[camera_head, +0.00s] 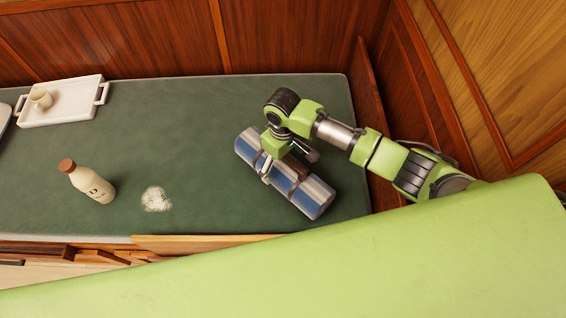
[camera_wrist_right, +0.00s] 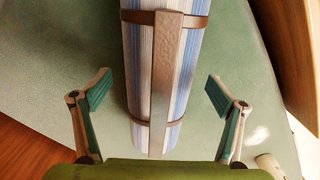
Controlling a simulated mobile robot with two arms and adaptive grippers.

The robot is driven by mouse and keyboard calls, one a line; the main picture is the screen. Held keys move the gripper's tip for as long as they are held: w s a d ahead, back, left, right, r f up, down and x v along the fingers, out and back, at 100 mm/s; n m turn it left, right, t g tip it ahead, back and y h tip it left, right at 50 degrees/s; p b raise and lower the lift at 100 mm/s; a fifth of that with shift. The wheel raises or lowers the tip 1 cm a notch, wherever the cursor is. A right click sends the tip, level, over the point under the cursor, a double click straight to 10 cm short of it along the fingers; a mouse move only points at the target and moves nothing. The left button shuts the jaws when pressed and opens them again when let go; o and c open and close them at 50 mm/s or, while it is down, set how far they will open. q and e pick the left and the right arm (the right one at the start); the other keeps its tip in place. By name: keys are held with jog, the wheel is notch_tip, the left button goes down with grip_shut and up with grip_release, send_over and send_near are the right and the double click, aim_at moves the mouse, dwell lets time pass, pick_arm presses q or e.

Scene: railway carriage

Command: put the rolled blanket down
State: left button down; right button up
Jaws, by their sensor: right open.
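The rolled blanket (camera_head: 306,192) is blue, white and beige striped with brown straps. It lies on the green padded bench at the right end, slanted from upper left to lower right. In the right wrist view the blanket (camera_wrist_right: 190,60) runs down the middle, its brown strap handle (camera_wrist_right: 165,75) along it. My right gripper (camera_head: 270,168) is over the blanket. In the right wrist view its fingers (camera_wrist_right: 157,92) are spread wide, one on each side of the roll, with gaps between. Part of the blanket is hidden by the gripper in the head view. My left gripper is not in view.
The green bench (camera_head: 220,120) has free room left of the blanket. A pale bottle with a brown cap (camera_head: 92,188) and a whitish patch (camera_head: 156,199) are there. A white tray (camera_head: 62,115) with a cup (camera_head: 41,98) stands far left. Wooden panelling (camera_head: 370,110) borders the right end.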

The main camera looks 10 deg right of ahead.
notch_tip(320, 180, up, 11)
jog(key=shift+r+p, duration=0.2)
jog(key=shift+p, duration=0.2)
